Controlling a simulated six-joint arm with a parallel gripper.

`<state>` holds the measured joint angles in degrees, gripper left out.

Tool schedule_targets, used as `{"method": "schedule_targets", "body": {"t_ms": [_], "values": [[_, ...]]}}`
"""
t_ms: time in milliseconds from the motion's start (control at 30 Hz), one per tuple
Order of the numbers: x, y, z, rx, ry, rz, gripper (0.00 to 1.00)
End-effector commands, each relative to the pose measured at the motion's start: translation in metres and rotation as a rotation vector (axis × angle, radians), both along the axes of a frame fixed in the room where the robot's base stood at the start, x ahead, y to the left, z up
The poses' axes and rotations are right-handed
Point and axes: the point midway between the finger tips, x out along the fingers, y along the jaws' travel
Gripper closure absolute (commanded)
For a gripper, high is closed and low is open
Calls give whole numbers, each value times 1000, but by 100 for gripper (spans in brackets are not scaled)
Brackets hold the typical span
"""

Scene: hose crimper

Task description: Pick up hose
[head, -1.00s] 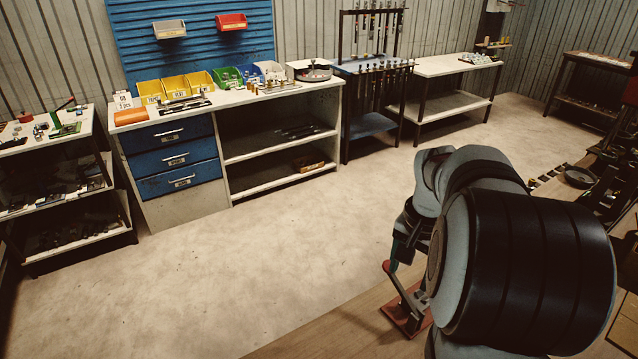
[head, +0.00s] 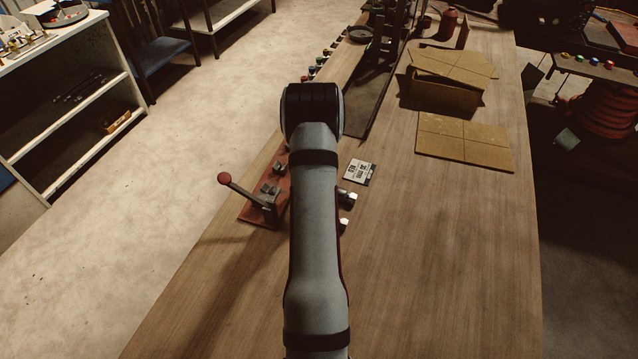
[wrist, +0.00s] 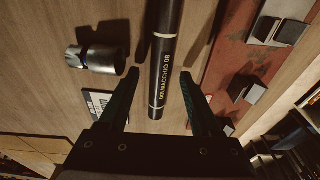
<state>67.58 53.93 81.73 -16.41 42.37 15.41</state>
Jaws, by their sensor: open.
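The hose (wrist: 165,55) is a black cylinder with pale bands and lettering along its side. It runs lengthwise through the middle of the wrist view. My gripper (wrist: 158,77) is open, with one dark finger on each side of the hose and a visible gap on both sides. I cannot tell how far down between the fingers the hose lies. In the head view my own arm hides the gripper and the hose.
A red-based crimper (head: 262,207) with a red-knobbed lever (head: 224,178) stands left of my arm. A metal fitting (wrist: 97,60) lies left of the hose. A label card (head: 360,172) and cardboard (head: 463,141) lie on the wooden bench (head: 440,260), whose near right is clear.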

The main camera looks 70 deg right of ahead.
Motion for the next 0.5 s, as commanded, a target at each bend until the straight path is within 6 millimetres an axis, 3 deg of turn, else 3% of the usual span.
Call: {"method": "schedule_targets", "body": {"t_ms": [267, 500], "values": [[0, -1, -7, -1, -1, 0, 35], [0, -1, -7, -1, -1, 0, 78]]}}
